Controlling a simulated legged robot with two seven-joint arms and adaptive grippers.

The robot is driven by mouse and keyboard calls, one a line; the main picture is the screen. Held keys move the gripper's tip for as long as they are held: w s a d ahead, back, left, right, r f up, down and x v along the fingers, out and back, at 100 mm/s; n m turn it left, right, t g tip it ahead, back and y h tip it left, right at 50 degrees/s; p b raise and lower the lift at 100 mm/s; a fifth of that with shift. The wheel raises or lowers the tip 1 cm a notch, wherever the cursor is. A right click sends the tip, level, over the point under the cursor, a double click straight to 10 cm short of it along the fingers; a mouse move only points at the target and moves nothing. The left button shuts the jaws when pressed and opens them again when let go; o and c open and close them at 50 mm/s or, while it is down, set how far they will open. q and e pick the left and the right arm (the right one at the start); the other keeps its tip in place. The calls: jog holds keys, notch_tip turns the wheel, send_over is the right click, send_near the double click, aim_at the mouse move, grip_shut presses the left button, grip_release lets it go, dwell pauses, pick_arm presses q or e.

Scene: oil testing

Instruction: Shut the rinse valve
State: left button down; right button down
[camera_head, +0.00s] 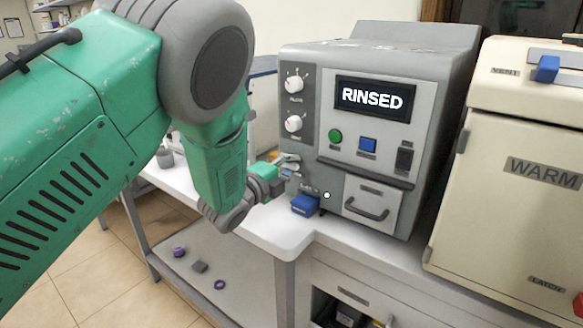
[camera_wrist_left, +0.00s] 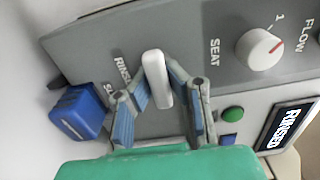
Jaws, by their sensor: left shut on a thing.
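The grey machine (camera_head: 440,57) has a display (camera_head: 374,97) that reads RINSED. In the left wrist view the rinse valve's white lever handle (camera_wrist_left: 155,68) stands out from the grey panel beside printed letters that read as RINSE, partly covered. My left gripper (camera_wrist_left: 158,92) has its two blue-padded fingers on either side of this handle, shut on it. In the head view the left gripper (camera_head: 281,172) is at the machine's lower left front, where the fingers and handle are small and hard to separate. The right gripper is not in view.
A blue block-shaped part (camera_head: 305,205) sits just below the gripper at the machine's front. Two white knobs (camera_head: 294,84), a green button (camera_head: 335,136) and a drawer handle (camera_head: 367,209) are close by. A cream WARM cabinet (camera_head: 520,130) stands right. Small items lie on the lower shelf (camera_head: 240,268).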

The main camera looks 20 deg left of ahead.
pick_arm(q)
jog(key=shift+s+d+f, duration=0.15)
jog(key=shift+s+f, duration=0.1)
jog(key=shift+f, duration=0.3)
jog(key=c, duration=1.5)
grip_release()
jog(key=shift+r, duration=0.1)
jog(key=shift+c, duration=0.2)
jog(key=shift+r, duration=0.25)
jog(key=shift+s, duration=0.1)
jog(key=v, duration=1.1)
jog(key=shift+s, duration=0.4)
